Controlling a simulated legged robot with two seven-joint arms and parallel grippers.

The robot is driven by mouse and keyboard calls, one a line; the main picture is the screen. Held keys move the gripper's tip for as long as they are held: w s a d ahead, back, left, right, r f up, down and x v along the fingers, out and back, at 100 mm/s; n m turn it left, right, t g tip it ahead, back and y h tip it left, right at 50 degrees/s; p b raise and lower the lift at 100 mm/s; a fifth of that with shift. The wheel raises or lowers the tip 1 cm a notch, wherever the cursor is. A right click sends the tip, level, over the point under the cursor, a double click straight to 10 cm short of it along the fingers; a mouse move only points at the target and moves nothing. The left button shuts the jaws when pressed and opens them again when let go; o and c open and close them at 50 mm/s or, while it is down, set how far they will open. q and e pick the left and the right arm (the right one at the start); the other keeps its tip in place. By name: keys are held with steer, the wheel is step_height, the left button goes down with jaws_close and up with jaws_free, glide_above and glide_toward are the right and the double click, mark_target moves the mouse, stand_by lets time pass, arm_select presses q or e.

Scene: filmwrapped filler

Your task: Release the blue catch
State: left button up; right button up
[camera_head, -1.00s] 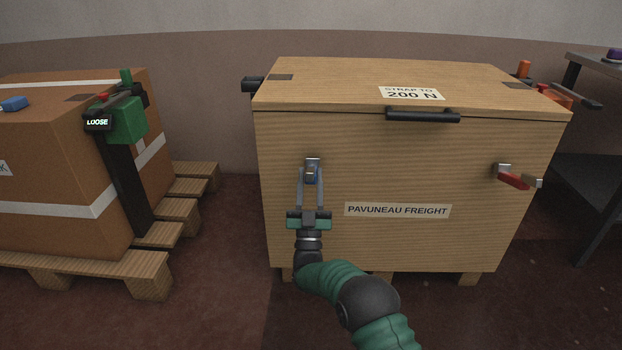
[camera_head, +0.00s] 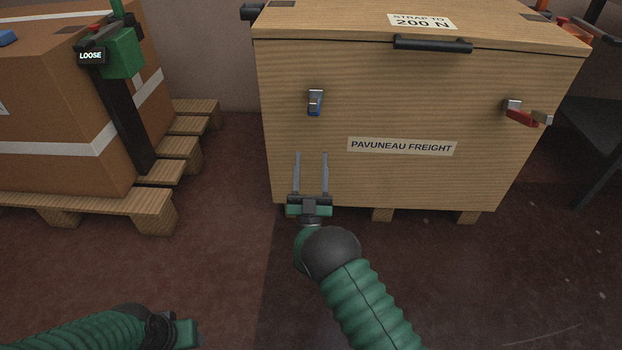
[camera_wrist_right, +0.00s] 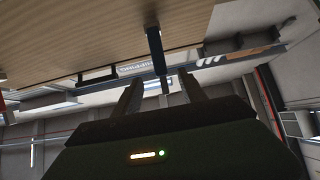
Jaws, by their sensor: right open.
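The blue catch (camera_head: 315,104) sits on the left part of the wooden crate's front (camera_head: 400,180), its blue lever hanging down below a silver top. It also shows in the right wrist view (camera_wrist_right: 156,50), straight ahead of the fingers. My right gripper (camera_head: 311,156) is open and empty, below the catch and apart from it in the head view. It shows in the wrist view too (camera_wrist_right: 160,90). My left gripper (camera_head: 186,332) is only partly in view at the bottom left; its fingers are hidden.
A red catch (camera_head: 522,116) juts from the crate's right front. The lid has a black handle (camera_head: 432,44). A brown carton (camera_head: 60,120) with a black strap and green device reading LOOSE stands on a pallet at left. Floor between is clear.

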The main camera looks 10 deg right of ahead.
steer(key=v, duration=0.4)
steer(key=shift+s+r, duration=0.1)
steer(key=shift+r, duration=0.05)
